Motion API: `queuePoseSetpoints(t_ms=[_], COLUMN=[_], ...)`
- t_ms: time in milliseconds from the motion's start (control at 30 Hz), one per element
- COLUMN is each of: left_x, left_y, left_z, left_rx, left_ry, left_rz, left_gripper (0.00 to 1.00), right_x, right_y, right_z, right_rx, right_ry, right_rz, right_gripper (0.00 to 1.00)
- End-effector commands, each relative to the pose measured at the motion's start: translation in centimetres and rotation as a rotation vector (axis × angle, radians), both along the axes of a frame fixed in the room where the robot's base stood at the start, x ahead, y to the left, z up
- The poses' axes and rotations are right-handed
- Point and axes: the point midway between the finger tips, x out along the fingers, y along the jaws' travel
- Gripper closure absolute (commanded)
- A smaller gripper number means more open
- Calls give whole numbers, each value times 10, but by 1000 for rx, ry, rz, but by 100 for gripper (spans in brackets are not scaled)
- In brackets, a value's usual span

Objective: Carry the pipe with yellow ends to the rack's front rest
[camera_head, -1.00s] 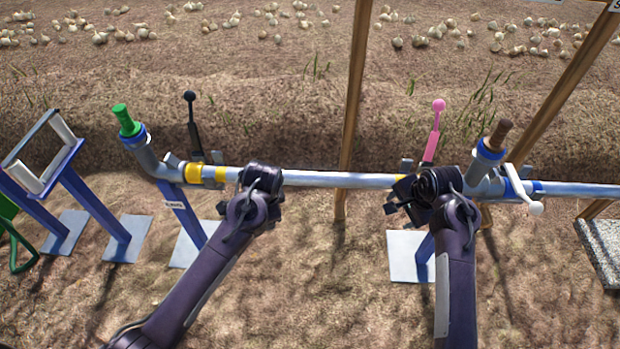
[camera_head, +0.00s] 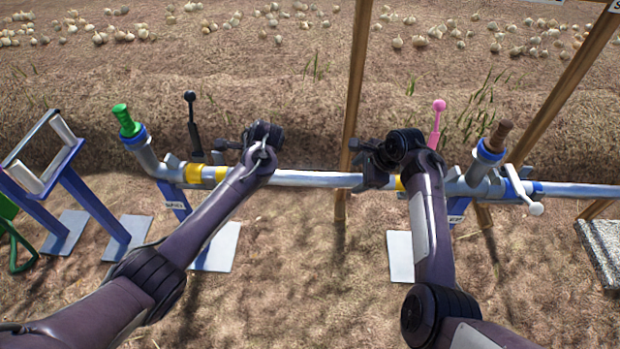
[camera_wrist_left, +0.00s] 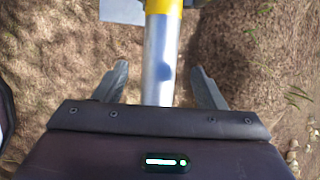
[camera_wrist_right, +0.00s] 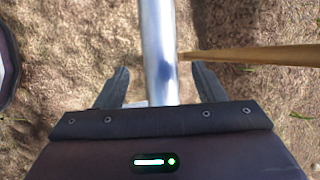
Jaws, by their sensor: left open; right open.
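The grey pipe with yellow ends (camera_head: 315,179) lies level across the middle of the head view, with yellow bands at its left end (camera_head: 207,174) and partly hidden yellow at its right end. My left gripper (camera_head: 232,146) is open at the pipe's left part. In the left wrist view the pipe (camera_wrist_left: 160,60) passes between its spread fingers (camera_wrist_left: 160,86). My right gripper (camera_head: 366,165) is open at the right part. In the right wrist view the pipe (camera_wrist_right: 158,50) runs between its fingers (camera_wrist_right: 158,88). Neither clasps the pipe.
A blue-legged frame with white bars (camera_head: 62,137) stands at the left; I cannot tell whether it is the rack. A green-capped elbow (camera_head: 128,122) and a brown-capped elbow (camera_head: 492,146) flank the pipe. Black (camera_head: 193,115) and pink (camera_head: 437,122) levers and a wooden post (camera_head: 352,100) rise behind.

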Motion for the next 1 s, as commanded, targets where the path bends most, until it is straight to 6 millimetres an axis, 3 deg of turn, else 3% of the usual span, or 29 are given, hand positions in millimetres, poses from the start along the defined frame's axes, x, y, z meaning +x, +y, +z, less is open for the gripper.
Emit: queuePoseSetpoints(t_ms=[300,767,1000], left_x=[12,15,15], left_y=[16,20,20], left_z=[-38,-47,-47], left_rx=[-1,0,0], left_ry=[1,0,0], left_rz=[2,0,0], left_gripper=[37,37,65], right_x=[13,15,15], right_y=[16,20,20], right_z=[-37,-47,-47], right_rx=[-1,-1,-1], right_ry=[2,-1,-1], right_rz=[0,-1,-1], right_gripper=[37,37,65])
